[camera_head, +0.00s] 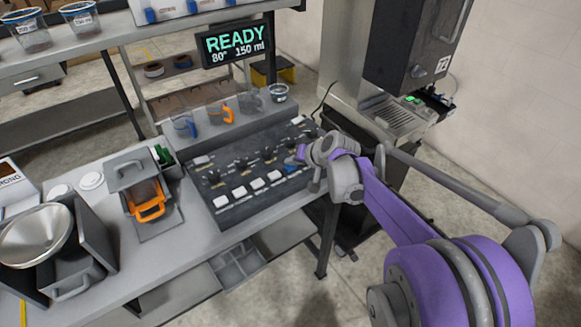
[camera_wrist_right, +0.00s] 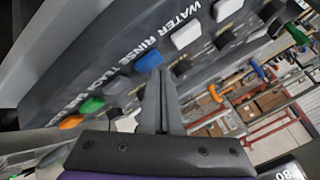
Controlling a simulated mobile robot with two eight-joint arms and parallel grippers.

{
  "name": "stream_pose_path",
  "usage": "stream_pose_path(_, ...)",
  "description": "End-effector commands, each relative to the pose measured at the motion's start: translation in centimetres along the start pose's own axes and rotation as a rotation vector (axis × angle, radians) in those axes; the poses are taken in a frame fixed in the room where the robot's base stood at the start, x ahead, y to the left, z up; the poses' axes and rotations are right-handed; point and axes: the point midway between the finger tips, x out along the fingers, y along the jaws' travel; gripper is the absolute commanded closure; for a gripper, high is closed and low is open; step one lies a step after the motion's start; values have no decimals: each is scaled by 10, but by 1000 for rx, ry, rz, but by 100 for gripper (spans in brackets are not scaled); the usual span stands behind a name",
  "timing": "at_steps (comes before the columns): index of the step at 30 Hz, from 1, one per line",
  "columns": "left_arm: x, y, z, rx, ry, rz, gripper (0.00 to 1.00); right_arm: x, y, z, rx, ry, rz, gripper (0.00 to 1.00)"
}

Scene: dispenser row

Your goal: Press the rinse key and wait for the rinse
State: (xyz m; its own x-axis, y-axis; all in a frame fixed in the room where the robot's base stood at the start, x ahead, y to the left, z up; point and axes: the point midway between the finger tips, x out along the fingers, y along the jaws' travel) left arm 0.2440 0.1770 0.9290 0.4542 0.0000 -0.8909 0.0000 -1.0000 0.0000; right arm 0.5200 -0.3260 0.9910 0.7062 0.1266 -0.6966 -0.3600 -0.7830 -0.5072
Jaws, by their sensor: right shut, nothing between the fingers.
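The control panel (camera_head: 245,170) lies on the bench with a row of white keys along its near side. A blue key (camera_wrist_right: 149,57) sits beside the printed word RINSE in the right wrist view. In the head view, blue (camera_head: 290,168) shows at the panel's right end, partly hidden by my right gripper (camera_head: 303,155). The right gripper (camera_wrist_right: 158,80) is shut and empty, its fingertips close to the blue key. I cannot tell whether they touch it. The display (camera_head: 235,43) reads READY, 80°, 150 ml. My left gripper is not in view.
White keys (camera_wrist_right: 187,34), a green key (camera_wrist_right: 92,106) and an orange key (camera_wrist_right: 70,122) flank the blue one. Several jugs, one with an orange handle (camera_head: 228,116), stand behind the panel. A dispenser machine (camera_head: 412,45) stands at right.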

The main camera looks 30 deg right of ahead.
Motion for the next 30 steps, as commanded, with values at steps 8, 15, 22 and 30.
stream_pose_path(8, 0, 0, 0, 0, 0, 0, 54, 0, 0, 0, 0, 0, 0, 100)
stream_pose_path(15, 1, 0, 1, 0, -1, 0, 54, 2, 1, 1, 0, 0, 0, 100)
stream_pose_path(22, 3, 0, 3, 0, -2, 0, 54, 4, 3, 3, 0, 0, 0, 100)
stream_pose_path(30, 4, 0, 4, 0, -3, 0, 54, 6, 4, 4, 0, 0, 0, 100)
